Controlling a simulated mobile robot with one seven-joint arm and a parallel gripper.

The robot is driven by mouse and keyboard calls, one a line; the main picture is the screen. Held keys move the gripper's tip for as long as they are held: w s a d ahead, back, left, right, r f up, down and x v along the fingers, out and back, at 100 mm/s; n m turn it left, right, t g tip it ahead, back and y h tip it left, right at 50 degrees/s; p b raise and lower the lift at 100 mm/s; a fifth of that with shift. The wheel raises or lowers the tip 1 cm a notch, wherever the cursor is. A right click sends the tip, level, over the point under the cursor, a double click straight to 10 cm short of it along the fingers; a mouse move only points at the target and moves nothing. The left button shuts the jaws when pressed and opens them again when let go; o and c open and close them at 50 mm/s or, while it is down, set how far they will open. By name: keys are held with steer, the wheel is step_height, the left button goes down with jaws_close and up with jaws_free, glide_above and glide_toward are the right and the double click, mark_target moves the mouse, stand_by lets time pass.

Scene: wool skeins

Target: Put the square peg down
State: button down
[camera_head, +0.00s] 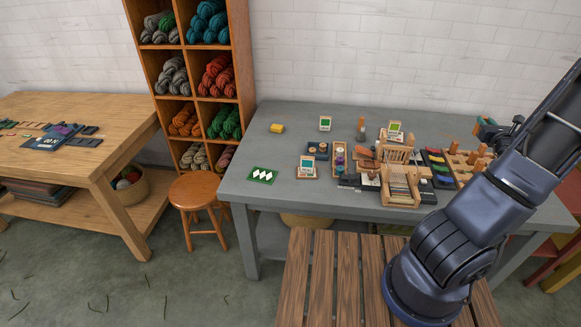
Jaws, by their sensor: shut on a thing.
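My arm rises from the lower right and leaves the picture at the right edge. I cannot make out a piece that is surely the square peg. A wooden board with several upright pegs (451,168) stands at the right of the grey table (262,150), partly hidden behind my arm. Individual peg shapes are too small to tell.
A small loom (400,183), a tray of coloured strips (437,169) and small boxes crowd the table's middle and right. A yellow block (277,128) and a green patterned card (263,175) lie at left, with clear surface between. A stool (196,191) stands beside the table.

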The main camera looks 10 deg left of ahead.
steer(key=w+a+n+g+y, duration=0.2)
steer(key=w+a+n+y, duration=0.15)
steer(key=a, duration=0.95)
steer(key=w+a+n+g+y, duration=0.15)
steer(key=a+y, duration=0.35)
steer(key=a, duration=0.9)
steer(key=w+a+n+g+y, duration=0.2)
steer(key=w+a+n+y, duration=0.2)
steer(key=a, duration=0.9)
steer(key=n+g+y, duration=0.5)
steer(key=n+g, duration=0.4)
steer(key=g, duration=0.4)
glide_above(266, 180)
steer(key=shift+t, duration=0.25)
step_height(266, 180, down, 20)
steer(key=shift+d+r, duration=0.1)
steer(key=c, duration=1.7)
jaws_free()
steer(key=shift+f, duration=0.2)
steer(key=o, duration=0.4)
